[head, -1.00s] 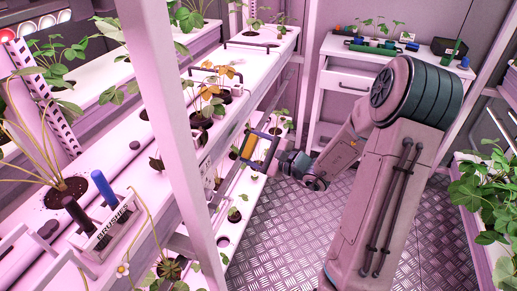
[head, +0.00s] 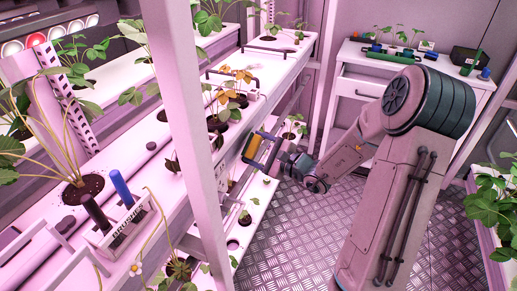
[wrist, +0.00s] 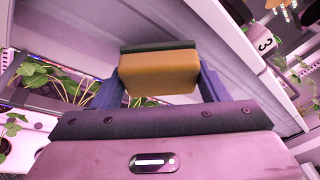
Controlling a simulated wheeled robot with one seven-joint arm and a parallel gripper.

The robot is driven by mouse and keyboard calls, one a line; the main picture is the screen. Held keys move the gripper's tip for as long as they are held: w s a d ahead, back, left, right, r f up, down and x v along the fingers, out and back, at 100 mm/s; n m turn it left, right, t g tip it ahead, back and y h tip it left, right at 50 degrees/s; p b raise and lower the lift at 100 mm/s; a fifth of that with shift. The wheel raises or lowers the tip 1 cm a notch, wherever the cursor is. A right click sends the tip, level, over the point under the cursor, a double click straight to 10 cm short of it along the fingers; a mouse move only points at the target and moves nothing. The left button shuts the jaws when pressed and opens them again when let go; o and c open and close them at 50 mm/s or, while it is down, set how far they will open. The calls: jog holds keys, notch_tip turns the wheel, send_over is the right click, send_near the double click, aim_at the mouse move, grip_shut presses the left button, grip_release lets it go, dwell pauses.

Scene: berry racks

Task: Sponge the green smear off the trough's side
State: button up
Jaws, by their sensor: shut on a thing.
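My gripper (head: 253,149) is shut on a yellow sponge (head: 252,146) in the head view, beside the side of the white trough (head: 232,112). In the wrist view the sponge (wrist: 160,73) sits between the two blue fingers, with a dark green layer on its far face. The pale, ribbed wall of the trough (wrist: 105,32) rises just beyond the sponge. Whether the sponge touches it I cannot tell. I see no green smear in either view; the sponge and gripper may hide it.
A caddy marked BRUSHES (head: 122,228) with a black and a blue handle stands at the left. A white post (head: 190,130) rises close in front of the racks. Strawberry plants (head: 490,205) stand at right. A white cabinet (head: 375,88) stands at the back. The metal floor (head: 290,225) is clear.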

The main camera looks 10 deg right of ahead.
jog(key=shift+w+a+r, duration=0.1)
jog(key=shift+w+a, duration=0.25)
jog(key=shift+a, duration=0.1)
jog(key=shift+w+d+b, duration=0.3)
jog(key=shift+w+d, duration=0.8)
jog(key=shift+w, duration=0.2)
jog(key=w+d+b, duration=0.1)
jog(key=w+d, duration=0.2)
jog(key=w, duration=0.2)
jog(key=shift+w+d, duration=0.25)
jog(key=shift+d, duration=0.1)
jog(key=shift+b, duration=0.35)
jog(key=shift+s+a+b, duration=0.8)
jog(key=shift+s+a, duration=0.25)
jog(key=shift+s, duration=0.35)
jog(key=shift+s+a+b, duration=0.8)
jog(key=shift+s+a, duration=0.2)
jog(key=shift+s, duration=0.35)
jog(key=shift+s+a+b, duration=0.8)
jog(key=shift+s+a, duration=0.25)
jog(key=shift+s, duration=0.35)
jog(key=shift+d, duration=0.15)
